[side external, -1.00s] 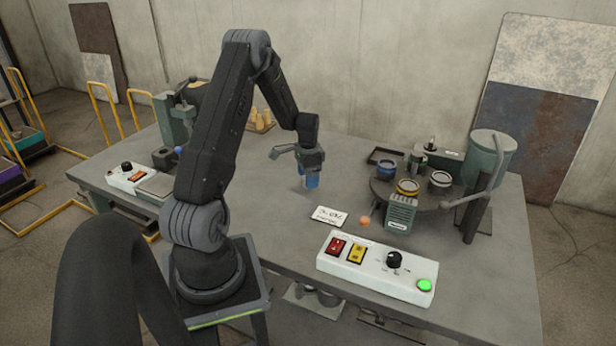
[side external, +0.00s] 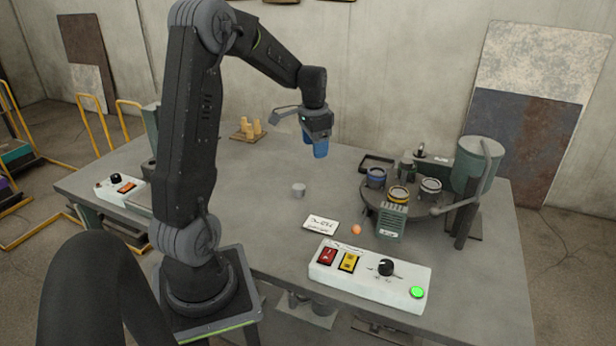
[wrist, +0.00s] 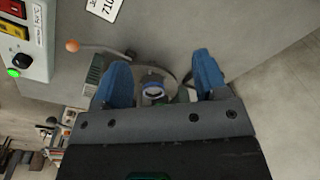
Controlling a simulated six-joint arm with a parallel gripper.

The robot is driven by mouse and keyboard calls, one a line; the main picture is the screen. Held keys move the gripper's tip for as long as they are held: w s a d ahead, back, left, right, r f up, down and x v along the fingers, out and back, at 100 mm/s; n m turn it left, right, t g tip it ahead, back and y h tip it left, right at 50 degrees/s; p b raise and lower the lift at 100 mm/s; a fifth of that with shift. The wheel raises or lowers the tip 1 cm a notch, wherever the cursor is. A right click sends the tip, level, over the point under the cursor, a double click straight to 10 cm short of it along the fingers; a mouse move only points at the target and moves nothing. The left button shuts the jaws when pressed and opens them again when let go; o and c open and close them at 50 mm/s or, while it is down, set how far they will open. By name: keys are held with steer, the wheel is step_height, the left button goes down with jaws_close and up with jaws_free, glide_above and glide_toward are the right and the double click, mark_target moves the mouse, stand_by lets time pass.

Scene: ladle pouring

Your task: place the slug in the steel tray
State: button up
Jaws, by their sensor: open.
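A small grey cylinder (side external: 298,190), which appears to be the slug, stands upright on the bare middle of the table. My gripper (side external: 315,150) is raised above and behind it, apart from it. In the wrist view its blue fingers (wrist: 163,84) are spread with nothing held; a blue-rimmed cup on the turntable shows below, beyond them. A shallow dark tray (side external: 376,162) lies behind the turntable and looks empty; I cannot tell whether it is the steel tray. The slug does not show in the wrist view.
A round turntable (side external: 372,208) with several ringed cups stands right of the slug, beside a grey-green pot (side external: 476,163). Yellow pieces (side external: 252,129) stand at the back.

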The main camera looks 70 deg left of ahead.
steer(key=s+d+r+t, duration=0.1)
steer(key=s+d+r, duration=0.1)
steer(key=d, duration=0.6)
steer(key=s+d+r+t, duration=0.1)
steer(key=d+r, duration=0.3)
steer(key=d, duration=0.4)
steer(key=s+d+r+t, duration=0.1)
steer(key=s+d+r, duration=0.2)
steer(key=d, duration=0.5)
steer(key=shift+r, duration=0.3)
steer(key=shift+o, duration=0.5)
steer(key=s+d+t, duration=0.2)
steer(key=s+d, duration=0.4)
steer(key=s, duration=0.1)
steer(key=shift+d+f+h, duration=0.15)
steer(key=shift+d+h, duration=0.05)
steer(key=shift+h, duration=0.1)
